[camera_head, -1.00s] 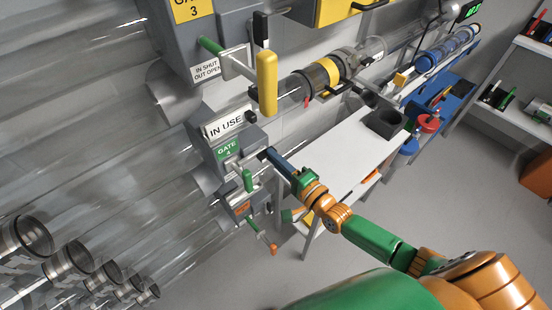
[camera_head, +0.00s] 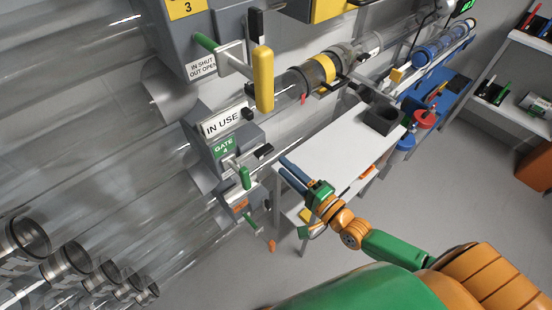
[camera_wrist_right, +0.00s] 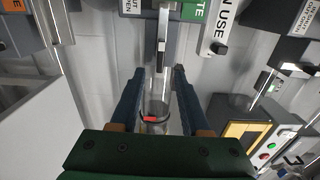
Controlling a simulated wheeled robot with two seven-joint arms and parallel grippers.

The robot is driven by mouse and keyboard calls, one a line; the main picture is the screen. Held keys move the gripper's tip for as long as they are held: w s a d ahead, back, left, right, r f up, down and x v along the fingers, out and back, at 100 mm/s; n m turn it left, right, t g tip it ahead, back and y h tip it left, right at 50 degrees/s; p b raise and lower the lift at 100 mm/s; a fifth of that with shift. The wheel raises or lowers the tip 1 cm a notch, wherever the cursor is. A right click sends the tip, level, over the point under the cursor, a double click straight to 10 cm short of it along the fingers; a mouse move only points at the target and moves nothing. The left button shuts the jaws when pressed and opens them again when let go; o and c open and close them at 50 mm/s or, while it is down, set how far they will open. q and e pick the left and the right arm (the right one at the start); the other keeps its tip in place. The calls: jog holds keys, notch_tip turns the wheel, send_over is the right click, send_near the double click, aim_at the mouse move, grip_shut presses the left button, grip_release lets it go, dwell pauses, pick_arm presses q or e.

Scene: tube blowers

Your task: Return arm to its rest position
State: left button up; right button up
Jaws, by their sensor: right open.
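My right gripper (camera_head: 287,163) is in front of the white table, to the right of the gate 4 box (camera_head: 222,150). Its two blue fingers are apart and empty, also in the right wrist view (camera_wrist_right: 158,72). The gate 4 box carries an "IN USE" sign (camera_head: 223,123) and a green handle (camera_head: 244,178). In the head view a gap shows between the fingertips and this handle. My left gripper is not in view.
A white table (camera_head: 335,140) with a dark block (camera_head: 383,118) stands behind the right arm. The gate 3 box (camera_head: 190,45) with a yellow handle (camera_head: 264,80) is above. Clear tubes (camera_head: 90,130) fill the left.

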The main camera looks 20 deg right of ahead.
jog(key=shift+s+d, duration=0.15)
jog(key=shift+s, duration=0.35)
